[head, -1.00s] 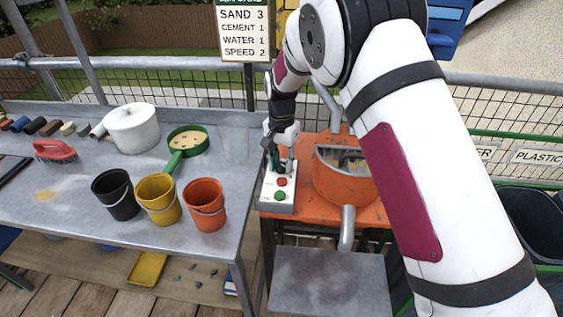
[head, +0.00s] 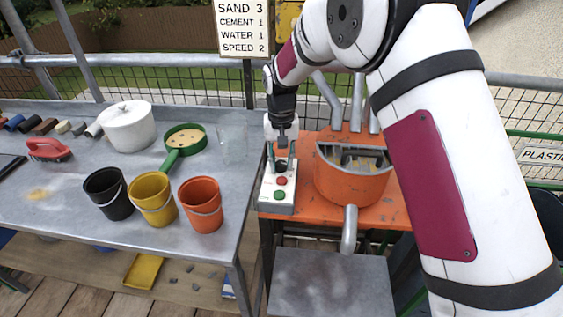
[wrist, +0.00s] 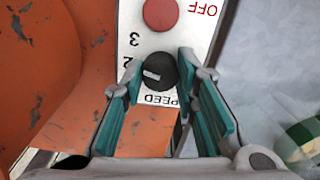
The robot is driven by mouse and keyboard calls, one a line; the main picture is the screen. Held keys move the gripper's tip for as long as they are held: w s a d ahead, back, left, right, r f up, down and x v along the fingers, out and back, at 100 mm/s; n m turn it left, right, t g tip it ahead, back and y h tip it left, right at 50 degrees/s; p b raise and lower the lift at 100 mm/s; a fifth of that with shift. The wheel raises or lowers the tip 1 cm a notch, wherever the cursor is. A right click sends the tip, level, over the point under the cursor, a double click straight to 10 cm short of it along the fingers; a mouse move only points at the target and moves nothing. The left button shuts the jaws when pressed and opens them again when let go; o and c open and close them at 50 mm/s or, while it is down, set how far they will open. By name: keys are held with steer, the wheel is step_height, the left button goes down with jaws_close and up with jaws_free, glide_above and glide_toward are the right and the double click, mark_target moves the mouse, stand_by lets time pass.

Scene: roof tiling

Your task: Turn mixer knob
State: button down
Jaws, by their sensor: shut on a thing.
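The mixer's control box (head: 277,203) stands on the left of the orange mixer table. It carries a red button (head: 281,181) and a green button (head: 279,195). The black speed knob (wrist: 161,72) shows in the wrist view, above the upside-down word SPEED, with a white mark on its left side towards the figure 2. My gripper (wrist: 160,69) has its teal-padded fingers on both sides of the knob, shut on it. In the head view my gripper (head: 281,160) is over the box's far end and hides the knob. The orange mixer (head: 350,185) stands to the right.
A sign (head: 243,27) reads sand 3, cement 1, water 1, speed 2. The left bench (head: 60,230) holds black (head: 108,194), yellow (head: 152,200) and orange (head: 201,205) buckets, a green sieve (head: 185,140) and a white pot (head: 128,126).

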mark_target(281, 163)
steer(key=shift+n+b, duration=0.35)
steer(key=shift+n, duration=0.85)
steer(key=c, duration=1.2)
jaws_free()
steer(key=shift+c, duration=0.2)
step_height(281, 163, up, 12)
